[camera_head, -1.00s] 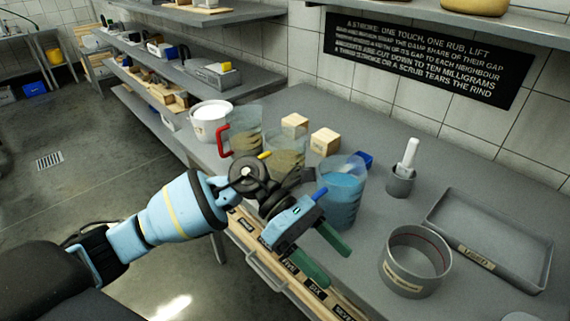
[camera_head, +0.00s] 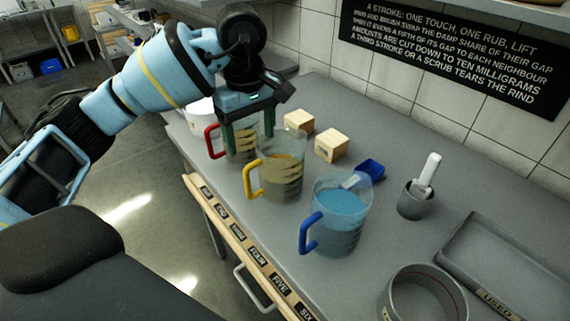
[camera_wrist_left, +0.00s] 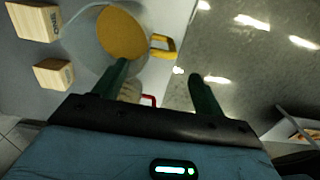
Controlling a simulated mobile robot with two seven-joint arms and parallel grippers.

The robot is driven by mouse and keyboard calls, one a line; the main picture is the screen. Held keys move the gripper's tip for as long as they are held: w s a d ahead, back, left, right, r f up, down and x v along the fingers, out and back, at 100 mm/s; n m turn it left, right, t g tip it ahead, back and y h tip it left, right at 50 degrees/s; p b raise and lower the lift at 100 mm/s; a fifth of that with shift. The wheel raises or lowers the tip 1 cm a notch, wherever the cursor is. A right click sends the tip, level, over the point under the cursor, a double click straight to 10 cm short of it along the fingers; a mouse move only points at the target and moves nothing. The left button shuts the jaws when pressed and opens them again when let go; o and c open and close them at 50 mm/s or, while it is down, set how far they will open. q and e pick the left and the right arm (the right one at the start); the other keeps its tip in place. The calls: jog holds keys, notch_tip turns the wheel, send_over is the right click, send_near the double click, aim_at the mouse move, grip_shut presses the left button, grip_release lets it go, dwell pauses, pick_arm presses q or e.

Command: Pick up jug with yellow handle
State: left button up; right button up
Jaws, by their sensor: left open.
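The jug with the yellow handle (camera_head: 281,175) stands upright on the grey bench, between a red-handled jug and a blue-handled jug. Its handle points left. It also shows in the left wrist view (camera_wrist_left: 88,42), holding a tan content, its yellow handle to the right. My left gripper (camera_head: 249,143) is open and points down, beside the yellow-handled jug on its red-jug side, overlapping the red-handled jug in the head view. In the left wrist view its green fingers (camera_wrist_left: 158,68) lie below the yellow handle, with nothing visibly held. My right gripper is not in view.
The red-handled jug (camera_head: 217,151) is partly hidden behind my left gripper. The blue-handled jug (camera_head: 340,225) holds blue liquid.

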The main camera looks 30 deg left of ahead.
aim_at(253, 165)
pick_arm(q)
jog(key=shift+s+f, duration=0.15)
jog(key=shift+f, duration=1.4)
notch_tip(253, 165, down, 4)
jog(key=shift+f+p, duration=0.1)
jog(key=shift+p, duration=0.3)
jog(key=shift+f, duration=0.3)
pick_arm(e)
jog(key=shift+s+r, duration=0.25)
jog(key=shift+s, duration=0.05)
pick_arm(q)
jog(key=shift+c, duration=0.2)
